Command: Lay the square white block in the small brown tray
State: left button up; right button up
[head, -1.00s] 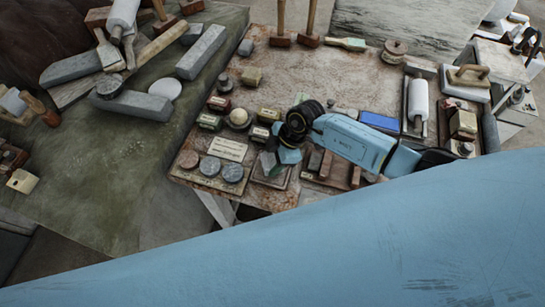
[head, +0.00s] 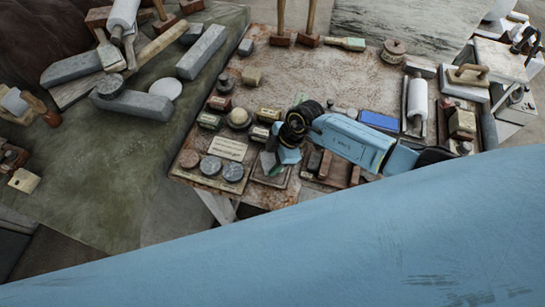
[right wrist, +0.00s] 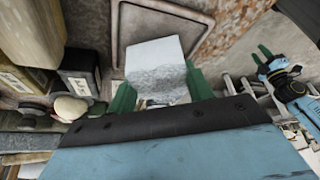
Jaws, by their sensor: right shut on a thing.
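The square white block (right wrist: 155,62) is held between the two green fingers of my right gripper (right wrist: 160,88) in the right wrist view. In the head view, my right gripper (head: 277,160) is over the small brown tray (head: 270,181) near the table's front edge, and it hides most of the block. The tray's raised rim also shows in the right wrist view (right wrist: 121,30), just beyond the block. I cannot tell whether the block touches the tray. My left gripper (right wrist: 262,60) shows small at the right of the right wrist view; its opening is unclear.
Dark brown blocks (head: 326,165) lie at the right. The table's back middle is clear.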

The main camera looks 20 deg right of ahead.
jog(key=shift+f+b, duration=0.55)
jog(key=shift+f, duration=0.3)
dwell(0.4)
jog(key=o, duration=1.3)
notch_tip(320, 180, up, 2)
jog(key=p, duration=0.2)
jog(key=shift+r+p, duration=0.1)
jog(key=shift+p, duration=0.25)
jog(key=shift+r+p, duration=0.3)
jog(key=shift+r, duration=0.6)
